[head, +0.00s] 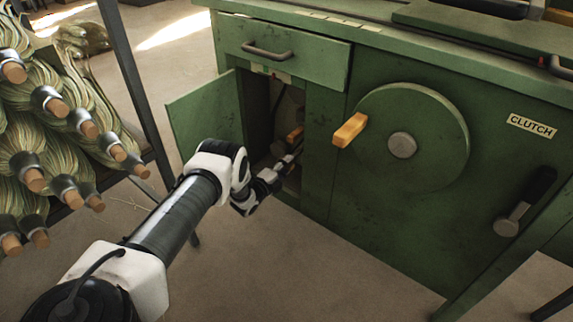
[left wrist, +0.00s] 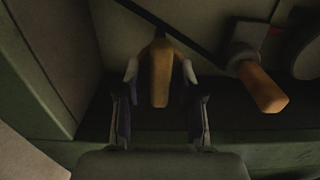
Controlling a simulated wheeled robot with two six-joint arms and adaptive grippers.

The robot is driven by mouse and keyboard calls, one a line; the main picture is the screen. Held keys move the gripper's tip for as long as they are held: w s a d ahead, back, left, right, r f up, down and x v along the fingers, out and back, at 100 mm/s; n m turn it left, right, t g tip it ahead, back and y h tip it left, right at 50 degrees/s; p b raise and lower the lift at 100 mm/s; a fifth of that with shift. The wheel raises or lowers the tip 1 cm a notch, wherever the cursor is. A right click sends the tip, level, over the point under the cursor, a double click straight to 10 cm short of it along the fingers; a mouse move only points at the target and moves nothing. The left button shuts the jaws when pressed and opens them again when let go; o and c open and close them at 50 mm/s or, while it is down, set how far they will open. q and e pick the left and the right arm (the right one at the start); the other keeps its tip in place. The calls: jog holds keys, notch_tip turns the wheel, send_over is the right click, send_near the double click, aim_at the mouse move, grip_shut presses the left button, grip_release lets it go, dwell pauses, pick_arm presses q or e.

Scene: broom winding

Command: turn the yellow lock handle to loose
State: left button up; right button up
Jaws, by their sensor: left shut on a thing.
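The yellow lock handle (left wrist: 160,85) stands in the middle of the left wrist view, inside the dark compartment. My left gripper (left wrist: 160,70) has one finger on each side of it and is shut on it. In the head view my left arm reaches through the open cabinet door, with the left gripper (head: 291,158) inside the compartment. The grip itself is too small to make out there. My right gripper is in neither view.
An orange-tipped lever (left wrist: 262,88) stands close to the right of my left gripper. The open green door (head: 205,118) is left of my arm. A green wheel (head: 430,135) with an orange knob (head: 349,130) and a clutch lever (head: 522,200) are on the front.

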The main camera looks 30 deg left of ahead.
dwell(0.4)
pick_arm(q)
jog(key=o, duration=0.8)
jog(key=s, duration=1.2)
jog(key=shift+a, duration=0.45)
